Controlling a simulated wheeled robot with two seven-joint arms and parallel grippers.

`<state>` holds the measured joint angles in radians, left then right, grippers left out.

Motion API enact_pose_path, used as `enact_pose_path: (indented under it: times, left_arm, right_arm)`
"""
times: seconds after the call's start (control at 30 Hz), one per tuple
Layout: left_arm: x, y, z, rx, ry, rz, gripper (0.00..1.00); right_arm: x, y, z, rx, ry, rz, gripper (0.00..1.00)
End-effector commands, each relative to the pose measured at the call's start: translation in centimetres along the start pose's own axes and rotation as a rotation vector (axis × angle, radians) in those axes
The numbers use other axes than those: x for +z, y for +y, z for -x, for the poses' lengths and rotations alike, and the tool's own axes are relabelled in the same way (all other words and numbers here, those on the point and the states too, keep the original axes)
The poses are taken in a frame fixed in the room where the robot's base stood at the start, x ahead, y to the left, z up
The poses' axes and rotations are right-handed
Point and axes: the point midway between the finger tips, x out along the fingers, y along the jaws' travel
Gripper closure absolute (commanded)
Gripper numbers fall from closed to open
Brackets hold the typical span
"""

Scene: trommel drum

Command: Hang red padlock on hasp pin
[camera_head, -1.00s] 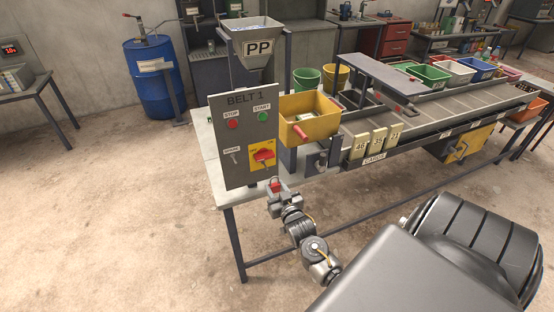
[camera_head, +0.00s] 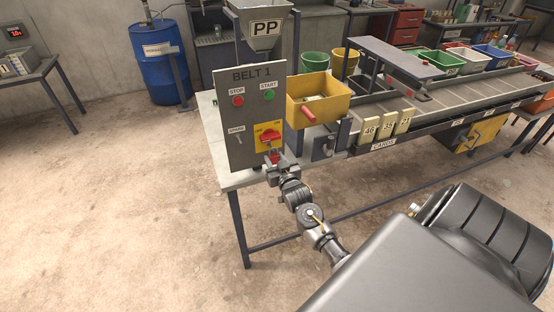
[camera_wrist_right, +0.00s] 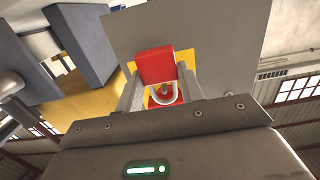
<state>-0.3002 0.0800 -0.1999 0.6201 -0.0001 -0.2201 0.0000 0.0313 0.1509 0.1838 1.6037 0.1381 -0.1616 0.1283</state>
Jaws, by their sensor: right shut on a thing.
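My right gripper (camera_head: 276,166) is at the lower front of the grey BELT 1 panel (camera_head: 238,97), just below the red switch handle (camera_head: 268,138) on its yellow plate (camera_head: 277,149). It is shut on the red padlock (camera_head: 273,157). Red and yellow switch parts show behind the shackle. A small pin-like part (camera_wrist_right: 164,89) shows within the loop; I cannot tell whether the shackle is around it. My left gripper is out of view.
Number cards (camera_head: 387,127) stand on the conveyor's front edge. A PP hopper (camera_head: 262,27) is behind the panel. The floor in front is open.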

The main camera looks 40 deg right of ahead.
Motion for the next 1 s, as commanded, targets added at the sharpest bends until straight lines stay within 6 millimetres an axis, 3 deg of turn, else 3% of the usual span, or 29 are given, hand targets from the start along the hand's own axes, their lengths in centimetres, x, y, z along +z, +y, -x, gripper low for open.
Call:
enact_pose_path:
  times: [0.4,1.0]
  left_arm:
    - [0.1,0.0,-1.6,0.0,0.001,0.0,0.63]
    - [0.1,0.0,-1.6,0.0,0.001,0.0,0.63]
  right_arm:
    - [0.5,0.0,-2.2,-0.001,0.002,0.0,0.88]
    - [0.6,0.0,-2.6,0.0,0.002,0.0,0.88]
